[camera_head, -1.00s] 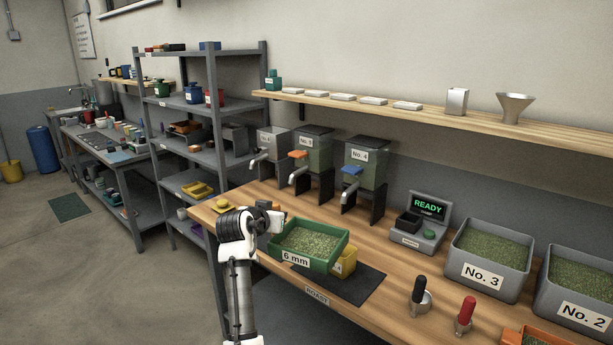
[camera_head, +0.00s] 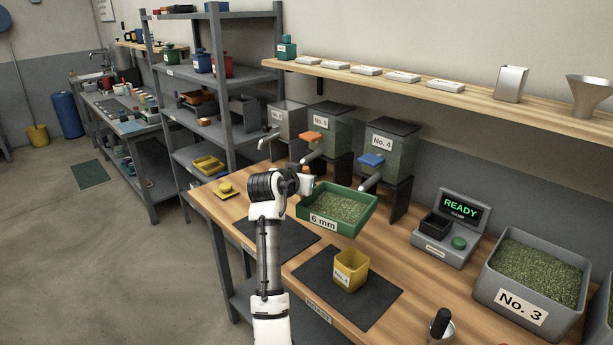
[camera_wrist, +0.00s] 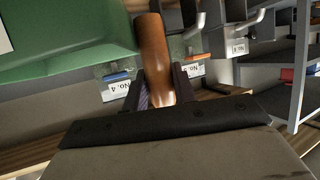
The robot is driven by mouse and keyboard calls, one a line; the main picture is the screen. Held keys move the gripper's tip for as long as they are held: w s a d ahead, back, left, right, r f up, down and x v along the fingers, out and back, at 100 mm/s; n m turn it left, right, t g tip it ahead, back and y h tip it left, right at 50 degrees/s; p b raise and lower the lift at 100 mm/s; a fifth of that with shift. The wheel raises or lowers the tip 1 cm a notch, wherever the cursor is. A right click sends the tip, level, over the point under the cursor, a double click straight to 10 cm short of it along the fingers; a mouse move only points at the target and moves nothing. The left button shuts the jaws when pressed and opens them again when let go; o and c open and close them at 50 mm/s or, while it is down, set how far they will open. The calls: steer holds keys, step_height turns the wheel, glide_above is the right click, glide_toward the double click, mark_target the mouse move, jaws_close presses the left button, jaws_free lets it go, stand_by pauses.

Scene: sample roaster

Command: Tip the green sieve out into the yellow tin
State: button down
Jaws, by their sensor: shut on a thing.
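The green sieve (camera_head: 347,229), labelled 6 mm, is full of greenish beans and roughly level. It is held above the bench, behind the yellow tin in the head view. My gripper (camera_head: 306,181) is at its left and is shut on its handle. In the wrist view, the brown wooden handle (camera_wrist: 152,55) sits between my fingers (camera_wrist: 160,90), and the sieve's green wall (camera_wrist: 60,45) fills the upper left. The yellow tin (camera_head: 358,276) stands upright and open on a dark mat, apart from the sieve; its inside is only partly visible.
Dispensers with orange (camera_head: 311,136) and blue (camera_head: 371,160) levers stand close behind the sieve. A scale reading READY (camera_head: 432,248) and the No. 3 bin (camera_head: 490,285) are on the right. A second dark mat (camera_head: 270,238) lies bare at the left.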

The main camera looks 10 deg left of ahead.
steer(key=shift+s+r, duration=0.1)
steer(key=shift+s+b, duration=0.1)
steer(key=shift+b, duration=0.35)
steer(key=shift+s+d+m+t+b, duration=0.15)
steer(key=shift+d+m+t+b, duration=0.2)
steer(key=shift+b, duration=0.3)
steer(key=s+d+r+m+t+b, duration=0.1)
steer(key=b, duration=0.2)
steer(key=s+m+t+b, duration=0.1)
steer(key=b, duration=0.2)
steer(key=shift+d+r+m+t+y, duration=0.35)
steer(key=shift+y, duration=0.05)
steer(key=s+d+r+m+t+h+b, duration=0.3)
steer(key=s+d+r+m+t+b, duration=0.2)
steer(key=s+d+m+b, duration=0.75)
steer(key=s+d+f+m+g+h+b, duration=0.1)
steer(key=s+d+f+m+h+b, duration=0.4)
steer(key=m+h+b, duration=0.5)
steer(key=shift+s+d+f+m+b, duration=0.25)
steer(key=shift+s+d+m+b, duration=0.4)
steer(key=shift+b, duration=2.6)
steer(key=shift+s+a, duration=0.15)
